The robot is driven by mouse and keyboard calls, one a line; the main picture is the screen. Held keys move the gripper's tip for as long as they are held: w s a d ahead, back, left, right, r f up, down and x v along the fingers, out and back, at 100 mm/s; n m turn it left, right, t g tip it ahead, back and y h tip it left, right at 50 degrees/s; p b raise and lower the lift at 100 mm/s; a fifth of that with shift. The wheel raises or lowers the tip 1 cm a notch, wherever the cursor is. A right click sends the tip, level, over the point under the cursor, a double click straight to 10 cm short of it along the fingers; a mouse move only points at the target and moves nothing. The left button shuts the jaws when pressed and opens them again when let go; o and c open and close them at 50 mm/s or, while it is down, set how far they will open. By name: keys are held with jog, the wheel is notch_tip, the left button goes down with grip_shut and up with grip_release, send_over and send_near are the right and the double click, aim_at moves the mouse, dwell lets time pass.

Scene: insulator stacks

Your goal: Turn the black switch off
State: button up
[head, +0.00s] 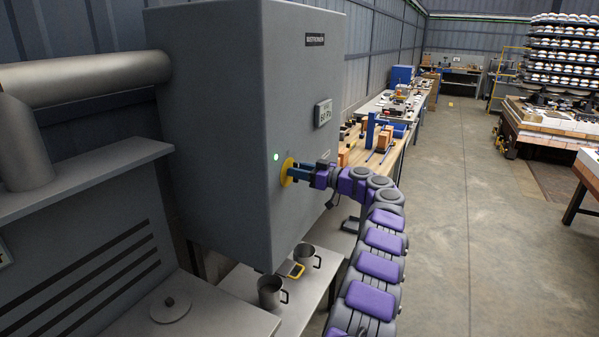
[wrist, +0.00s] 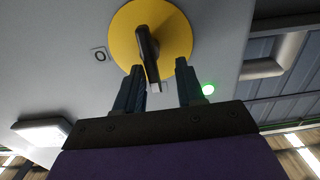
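The black switch (wrist: 147,48) is a bar handle on a round yellow plate (wrist: 176,30), fixed to the face of a grey cabinet (head: 215,120). In the wrist view the handle slants slightly, and its near end lies between my two fingers, closer to the left one. My gripper (wrist: 160,70) is open, with a finger on each side of the handle; I cannot tell whether either touches it. In the head view my gripper (head: 296,173) is at the yellow plate (head: 286,172) and hides the handle.
A green lamp (head: 276,157) is lit beside the plate; it also shows in the wrist view (wrist: 208,89). An "O" mark (wrist: 98,54) is beside the plate. A display (head: 323,113) is on the cabinet. Metal mugs (head: 270,291) stand on a low table below.

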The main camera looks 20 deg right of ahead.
jog(key=shift+d+f, duration=0.1)
jog(key=shift+d, duration=0.5)
jog(key=shift+d+f, duration=0.1)
jog(key=shift+d, duration=0.3)
jog(key=c, duration=0.3)
jog(key=shift+a, duration=0.6)
grip_shut()
jog(key=shift+d, duration=0.2)
